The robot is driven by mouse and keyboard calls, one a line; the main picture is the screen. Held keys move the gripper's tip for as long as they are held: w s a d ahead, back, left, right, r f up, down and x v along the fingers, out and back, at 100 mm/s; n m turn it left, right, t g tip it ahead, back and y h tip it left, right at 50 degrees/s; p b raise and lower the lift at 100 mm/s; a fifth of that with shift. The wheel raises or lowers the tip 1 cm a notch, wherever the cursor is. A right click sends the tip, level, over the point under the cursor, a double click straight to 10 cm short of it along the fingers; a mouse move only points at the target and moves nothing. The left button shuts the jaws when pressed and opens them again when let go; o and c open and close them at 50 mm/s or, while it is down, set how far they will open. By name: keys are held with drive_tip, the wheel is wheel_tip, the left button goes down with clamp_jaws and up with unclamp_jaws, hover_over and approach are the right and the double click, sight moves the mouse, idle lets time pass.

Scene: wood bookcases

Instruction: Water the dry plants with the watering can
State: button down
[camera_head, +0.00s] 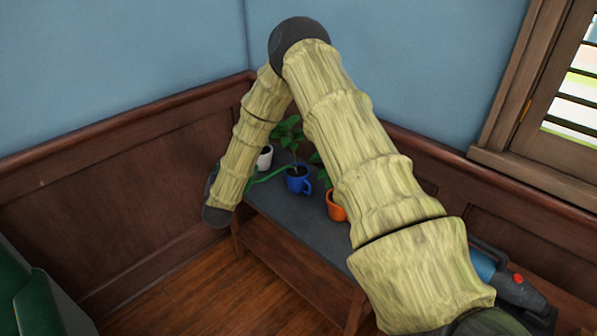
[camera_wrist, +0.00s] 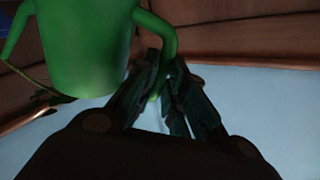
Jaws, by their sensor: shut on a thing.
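The green watering can (camera_wrist: 90,50) fills the upper left of the wrist view. My gripper (camera_wrist: 166,78) is shut on its handle. In the head view my arm hides most of the can; its thin green spout (camera_head: 268,176) reaches right, its tip close to the blue pot (camera_head: 297,184). The blue pot holds a leafy green plant (camera_head: 288,130). A white pot (camera_head: 264,158) is behind, partly hidden. An orange pot (camera_head: 336,209) with green leaves is nearer, partly behind my arm. I cannot make out any water or how dry the soil is.
The pots stand on a dark-topped wooden bench (camera_head: 284,218) against the panelled wall. A window (camera_head: 565,100) is on the right wall. A green seat (camera_head: 35,295) is at the lower left. Open wood floor (camera_head: 215,285) lies before the bench.

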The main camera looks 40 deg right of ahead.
drive_tip(key=w+a+f+n+b, duration=0.1)
drive_tip(key=a+f+n+b, duration=0.2)
drive_tip(key=f, duration=0.5)
drive_tip(key=shift+w+a+h+b, duration=0.3)
drive_tip(key=shift+a+b, duration=0.15)
drive_tip(key=shift+f+n+t, duration=0.2)
drive_tip(key=shift+n+t, duration=0.1)
drive_tip(key=shift+w+a+f+n+b, duration=0.2)
drive_tip(key=shift+a+f+n+b, duration=0.2)
drive_tip(key=shift+f+n, duration=0.35)
wheel_tip(320, 180, up, 5)
drive_tip(key=p, duration=0.3)
drive_tip(key=shift+a, duration=0.1)
drive_tip(key=s+a+r+n+t+y+p, duration=0.2)
drive_tip(key=s+a+n+y+p, duration=0.3)
drive_tip(key=s+a+y, duration=0.4)
drive_tip(key=s+a+n+t, duration=0.1)
drive_tip(key=s+a, duration=0.5)
drive_tip(key=shift+s+n+y, duration=0.2)
drive_tip(key=shift+n+y, duration=0.1)
drive_tip(key=shift+n, duration=0.05)
drive_tip(key=shift+s, duration=0.1)
